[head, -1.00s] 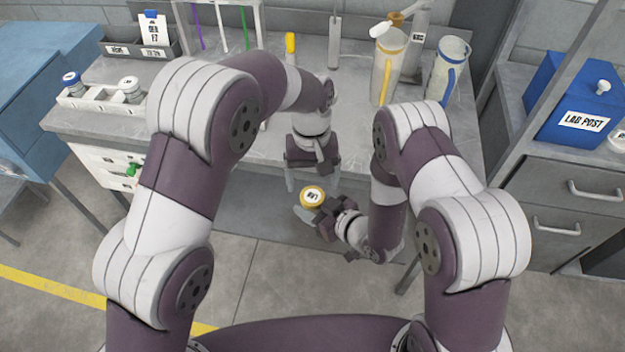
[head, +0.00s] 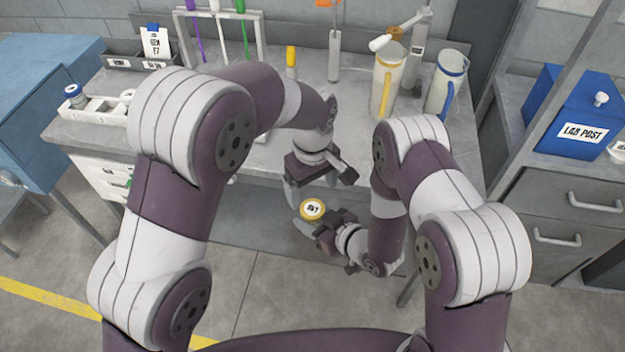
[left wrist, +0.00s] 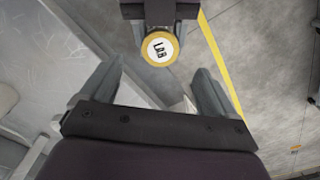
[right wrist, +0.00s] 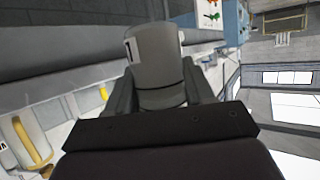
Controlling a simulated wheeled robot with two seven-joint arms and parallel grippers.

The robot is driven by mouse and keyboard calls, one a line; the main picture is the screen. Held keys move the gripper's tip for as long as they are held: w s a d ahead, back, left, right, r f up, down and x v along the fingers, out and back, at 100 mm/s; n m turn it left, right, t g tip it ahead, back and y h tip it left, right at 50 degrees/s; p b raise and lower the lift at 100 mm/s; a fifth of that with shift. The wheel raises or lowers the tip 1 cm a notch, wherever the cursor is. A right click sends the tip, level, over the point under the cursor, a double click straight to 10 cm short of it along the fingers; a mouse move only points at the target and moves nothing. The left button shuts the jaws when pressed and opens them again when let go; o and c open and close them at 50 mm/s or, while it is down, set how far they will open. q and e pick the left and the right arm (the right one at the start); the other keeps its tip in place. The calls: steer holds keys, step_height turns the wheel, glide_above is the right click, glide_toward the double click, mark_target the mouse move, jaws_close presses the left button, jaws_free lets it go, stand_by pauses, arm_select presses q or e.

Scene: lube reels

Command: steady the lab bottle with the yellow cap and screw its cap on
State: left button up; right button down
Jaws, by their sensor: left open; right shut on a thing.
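The lab bottle with the yellow cap (head: 312,209) is held in front of the bench, cap up, in my right gripper (head: 322,228). Its grey body (right wrist: 156,62) shows between the fingers in the right wrist view. The cap, with a white labelled top, sits at the bottle's top; I cannot tell how tightly. My left gripper (head: 311,188) is open just above and behind the cap, fingers pointing down. In the left wrist view the cap (left wrist: 160,48) lies beyond the fingertips, with nothing between the fingers.
The bench (head: 225,158) stands close behind both grippers. On it are two jugs (head: 387,82) at the right, a rack with coloured sticks (head: 222,40), and a white tray (head: 95,110) at the left. A blue lab post box (head: 575,118) is far right.

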mark_target(312, 208)
arm_select(q)
steer(key=shift+f, duration=3.2)
steer(key=c, duration=0.9)
steer(key=o, duration=1)
steer(key=shift+c, duration=0.2)
steer(key=shift+r, duration=2.3)
steer(key=shift+o, duration=0.7)
